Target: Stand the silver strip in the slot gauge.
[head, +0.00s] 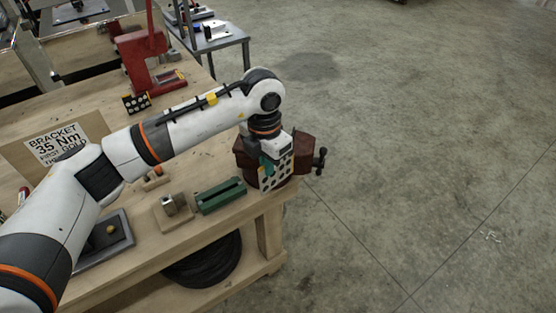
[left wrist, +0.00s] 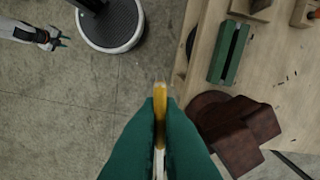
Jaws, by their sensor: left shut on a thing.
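My left gripper (head: 268,164) is shut on a thin pale plate with dark round holes, the silver strip (head: 277,174), held upright in front of the brown vise. In the left wrist view the green fingers (left wrist: 160,120) pinch the strip (left wrist: 160,108), seen edge-on with a yellowish far end. The slot gauge, a green block (head: 221,196) with a long dark slot, lies on the bench left of the gripper. It also shows in the left wrist view (left wrist: 229,52), apart from the strip. My right gripper (left wrist: 56,39) is open and empty, over the floor.
The brown vise (head: 308,147) stands at the bench's right end, close behind the strip. A wooden block with a metal piece (head: 173,208) sits left of the gauge. A grey tray (head: 120,238) and a red press (head: 143,55) are farther left and back. Open floor lies right.

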